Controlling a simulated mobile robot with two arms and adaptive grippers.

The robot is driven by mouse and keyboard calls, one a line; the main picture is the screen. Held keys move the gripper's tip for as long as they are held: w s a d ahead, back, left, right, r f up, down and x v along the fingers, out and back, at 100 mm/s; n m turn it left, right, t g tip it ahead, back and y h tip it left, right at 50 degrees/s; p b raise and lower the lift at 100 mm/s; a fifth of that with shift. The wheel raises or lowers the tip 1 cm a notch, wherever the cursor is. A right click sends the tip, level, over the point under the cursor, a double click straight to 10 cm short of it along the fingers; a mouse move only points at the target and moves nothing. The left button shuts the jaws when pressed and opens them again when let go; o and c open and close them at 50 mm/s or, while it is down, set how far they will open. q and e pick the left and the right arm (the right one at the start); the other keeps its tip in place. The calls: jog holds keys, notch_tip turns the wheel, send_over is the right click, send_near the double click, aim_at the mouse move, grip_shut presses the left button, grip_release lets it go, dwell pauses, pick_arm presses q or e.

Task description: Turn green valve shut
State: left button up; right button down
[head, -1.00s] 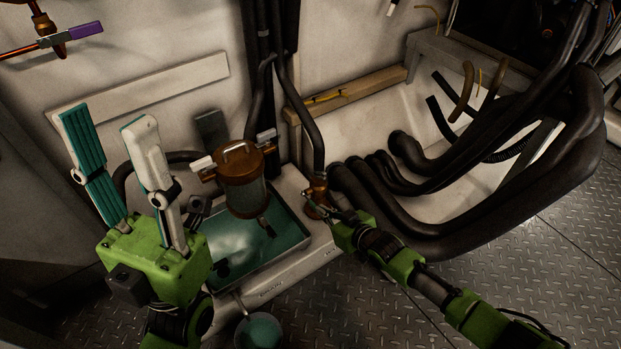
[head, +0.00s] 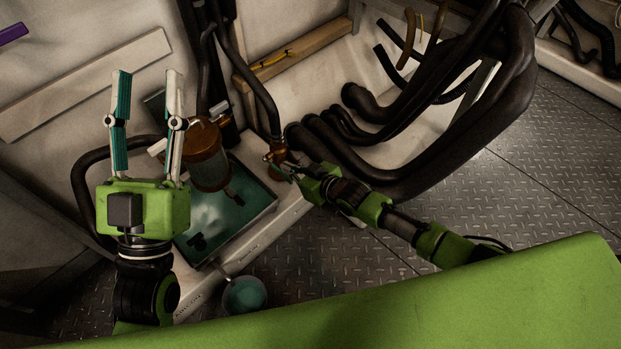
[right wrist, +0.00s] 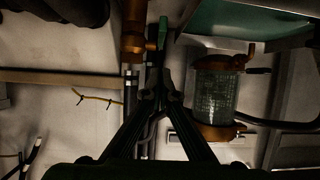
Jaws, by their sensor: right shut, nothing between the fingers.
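The green valve handle (right wrist: 163,32) shows in the right wrist view as a narrow upright bar beside a copper pipe fitting (right wrist: 133,32). In the head view this copper fitting (head: 277,152) stands at the lower end of a black hose, and the handle is too small to make out there. My right gripper (head: 286,167) is at the fitting. In the right wrist view its fingers (right wrist: 160,82) are closed together just below the handle, with nothing between them; I cannot tell whether they touch it. My left gripper (head: 147,80) is raised, open and empty, away from the valve.
A copper-capped glass canister (head: 208,165) stands left of the valve, over a teal-lined tray (head: 235,210). Thick black hoses (head: 375,165) bend close by on the right. A round teal container (head: 244,295) is on the metal floor. The floor at right (head: 540,190) is clear.

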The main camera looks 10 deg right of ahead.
pick_arm(q)
jog(key=w+a+f+g+y+p, duration=0.1)
jog(key=w+f+g+y+p, duration=0.2)
jog(key=f+g, duration=0.6)
notch_tip(320, 180, down, 8)
jog(key=shift+w+a+f+g, duration=0.15)
jog(key=shift+a+f+g, duration=0.05)
jog(key=shift+g, duration=0.1)
pick_arm(e)
jog(key=f+v, duration=0.1)
jog(key=v, duration=0.7)
jog(key=shift+s+d+f, duration=0.2)
jog(key=shift+s+d, duration=0.25)
jog(key=shift+s, duration=0.05)
